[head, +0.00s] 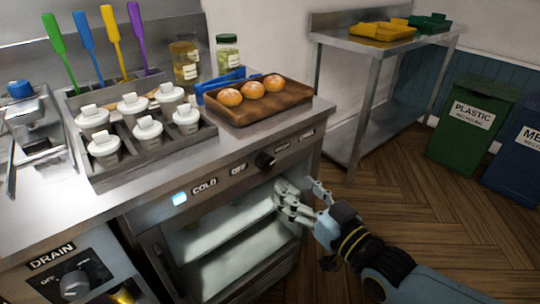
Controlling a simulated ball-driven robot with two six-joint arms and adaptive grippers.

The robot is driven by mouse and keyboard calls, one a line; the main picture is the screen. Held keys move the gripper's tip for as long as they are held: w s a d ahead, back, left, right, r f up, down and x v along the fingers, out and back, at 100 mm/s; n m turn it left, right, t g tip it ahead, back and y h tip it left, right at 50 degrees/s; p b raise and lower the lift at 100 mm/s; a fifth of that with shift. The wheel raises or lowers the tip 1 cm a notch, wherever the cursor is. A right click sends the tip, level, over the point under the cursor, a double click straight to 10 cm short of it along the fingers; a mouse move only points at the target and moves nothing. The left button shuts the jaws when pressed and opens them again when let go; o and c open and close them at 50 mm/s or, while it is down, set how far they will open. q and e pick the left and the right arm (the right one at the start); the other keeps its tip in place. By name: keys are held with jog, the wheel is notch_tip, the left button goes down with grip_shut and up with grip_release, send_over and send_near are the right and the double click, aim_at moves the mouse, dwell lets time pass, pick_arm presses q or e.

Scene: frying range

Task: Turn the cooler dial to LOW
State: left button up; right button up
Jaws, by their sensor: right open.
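The cooler dial (265,160) is a black knob on the steel front panel under the counter edge. A COLD label (205,187) and an OFF label (238,169) are to its left, and smaller labels to its right are too small to read surely. Which label the knob points to cannot be told. My right gripper (303,194) is open and empty, below and to the right of the dial, apart from it, in front of the cooler opening. My left gripper is not in view.
A lit indicator (180,198) sits left of COLD. The cooler's shelves (225,231) show below the panel. A DRAIN dial (74,284) is at the lower left. A wooden tray (243,118) of buns stands above the dial.

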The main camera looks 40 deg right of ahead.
aim_at(269, 165)
jog(key=w, duration=0.5)
jog(key=shift+w+f, duration=0.1)
jog(key=shift+w, duration=0.25)
jog(key=w, duration=0.3)
jog(key=shift+w, duration=0.55)
jog(key=shift+c, duration=1.6)
jog(key=c, duration=0.8)
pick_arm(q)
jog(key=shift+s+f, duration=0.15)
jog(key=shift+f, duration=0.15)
pick_arm(e)
jog(key=shift+c, duration=0.2)
